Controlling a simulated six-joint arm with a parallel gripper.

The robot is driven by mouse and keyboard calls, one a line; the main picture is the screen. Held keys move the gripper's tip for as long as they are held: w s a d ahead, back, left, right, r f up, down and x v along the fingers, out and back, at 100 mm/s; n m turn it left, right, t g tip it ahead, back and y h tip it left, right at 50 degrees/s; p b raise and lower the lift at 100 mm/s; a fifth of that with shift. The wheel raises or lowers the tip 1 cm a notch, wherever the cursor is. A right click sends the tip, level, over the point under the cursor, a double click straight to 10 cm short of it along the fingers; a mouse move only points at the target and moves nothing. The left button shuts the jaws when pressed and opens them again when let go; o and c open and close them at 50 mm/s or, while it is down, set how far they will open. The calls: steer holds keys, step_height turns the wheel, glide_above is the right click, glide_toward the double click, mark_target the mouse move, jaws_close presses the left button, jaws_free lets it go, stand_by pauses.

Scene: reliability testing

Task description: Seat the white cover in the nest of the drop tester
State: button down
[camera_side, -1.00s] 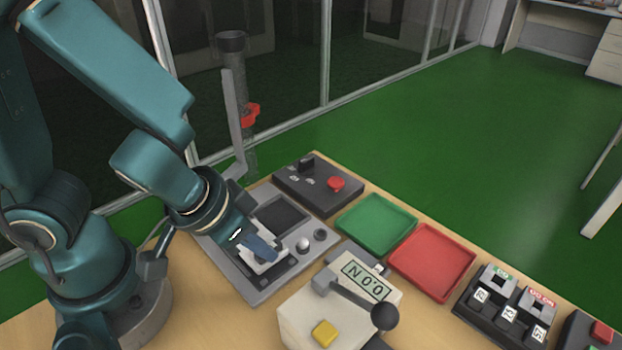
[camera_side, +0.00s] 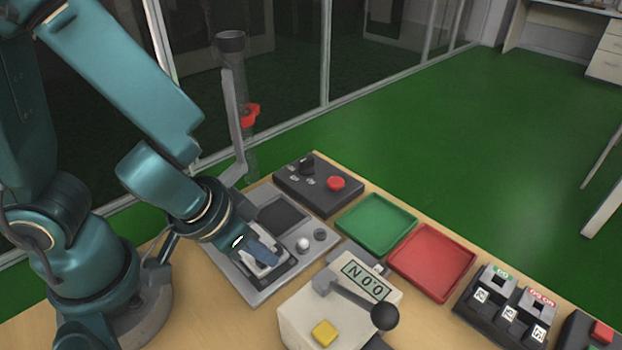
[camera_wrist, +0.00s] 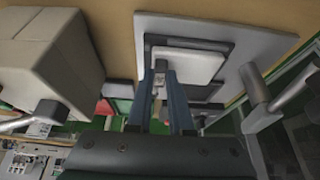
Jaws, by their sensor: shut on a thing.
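The white cover (camera_side: 258,268) is at the front of the grey drop tester base (camera_side: 232,280), partly hidden by my gripper (camera_side: 262,254). My gripper points down and is shut on the cover. In the wrist view the cover (camera_wrist: 200,66) is a pale rounded square beyond my fingers (camera_wrist: 158,85), which overlap its left side. The dark nest (camera_wrist: 229,62) surrounds the cover there. The cover is over or in the nest; I cannot tell whether it lies flush.
A dark pad (camera_side: 284,215) and a silver knob (camera_side: 303,243) are on the base. The tester's upright mast (camera_side: 233,125) rises behind. A white gauge with a lever (camera_side: 345,305) stands in front. Green (camera_side: 376,222) and red (camera_side: 432,262) trays and a control box (camera_side: 318,188) lie right.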

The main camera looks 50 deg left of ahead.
steer(key=c, duration=0.7)
jaws_free()
steer(key=shift+c, duration=0.2)
steer(key=shift+r, duration=3)
